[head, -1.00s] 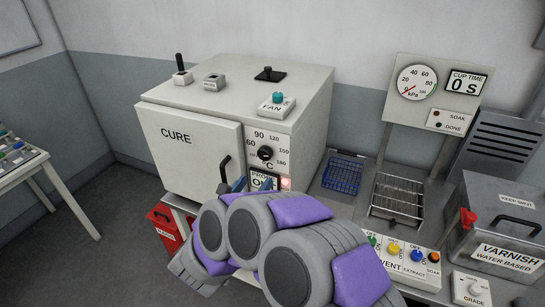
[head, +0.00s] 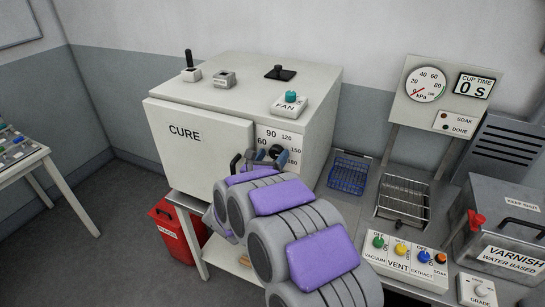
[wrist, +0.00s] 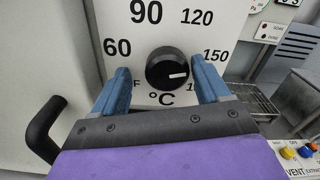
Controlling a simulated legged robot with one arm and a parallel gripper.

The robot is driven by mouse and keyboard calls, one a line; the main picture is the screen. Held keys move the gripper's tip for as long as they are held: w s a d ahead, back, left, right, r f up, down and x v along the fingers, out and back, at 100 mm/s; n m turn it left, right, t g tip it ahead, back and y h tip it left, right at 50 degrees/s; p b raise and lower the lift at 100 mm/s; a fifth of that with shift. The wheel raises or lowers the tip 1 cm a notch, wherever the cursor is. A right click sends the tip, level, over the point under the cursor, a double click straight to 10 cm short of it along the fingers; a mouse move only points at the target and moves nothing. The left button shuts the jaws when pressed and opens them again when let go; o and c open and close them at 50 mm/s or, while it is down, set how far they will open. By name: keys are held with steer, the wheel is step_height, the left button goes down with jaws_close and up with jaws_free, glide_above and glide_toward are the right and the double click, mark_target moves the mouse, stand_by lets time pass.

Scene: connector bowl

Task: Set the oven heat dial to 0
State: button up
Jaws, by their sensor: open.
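The oven heat dial (wrist: 167,68) is a round black knob with a white mark on its right side, pointing rightward below the 150 label. It sits on the white panel of the CURE oven (head: 190,128), also showing in the head view (head: 276,151). Labels 60, 90, 120 and 150 ring it; a part-hidden "F" is at its lower left. My gripper (wrist: 160,66) is open, with one blue finger left of the dial and one right of it. Gaps show between the fingers and the dial. My arm hides the lower panel in the head view.
A black oven door handle (wrist: 44,128) sticks out left of my gripper. A FAN switch box (head: 290,103) stands on the oven top. To the right are a blue basket (head: 348,173), a wire rack (head: 403,198) and a vent button box (head: 408,258).

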steer(key=shift+a, duration=0.35)
steer(key=shift+s+d+r, duration=0.1)
steer(key=shift+d, duration=1.05)
steer(key=c, duration=0.3)
steer(key=shift+c, duration=1)
steer(key=shift+a, duration=0.6)
steer(key=c, duration=0.4)
steer(key=shift+d, duration=0.2)
steer(key=shift+c, duration=0.7)
